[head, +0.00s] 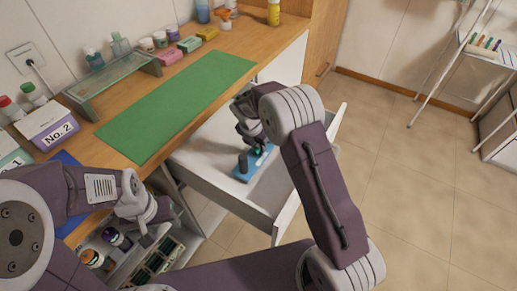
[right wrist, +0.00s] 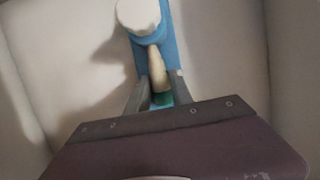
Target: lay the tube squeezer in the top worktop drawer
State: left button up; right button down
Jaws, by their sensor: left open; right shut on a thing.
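My left gripper (head: 152,228) is open and empty, left of the drawer.
A green mat (head: 175,107) lies on the wooden worktop above the drawer. A glass shelf (head: 112,78), a "No. 2" box (head: 48,125) and several bottles stand behind.

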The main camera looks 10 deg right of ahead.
jog(key=shift+f, duration=0.95)
jog(key=shift+w, duration=0.1)
jog(key=c, duration=1.1)
grip_release()
jog(key=shift+f, duration=0.1)
jog(key=p+v, duration=0.2)
jog(key=v, duration=1)
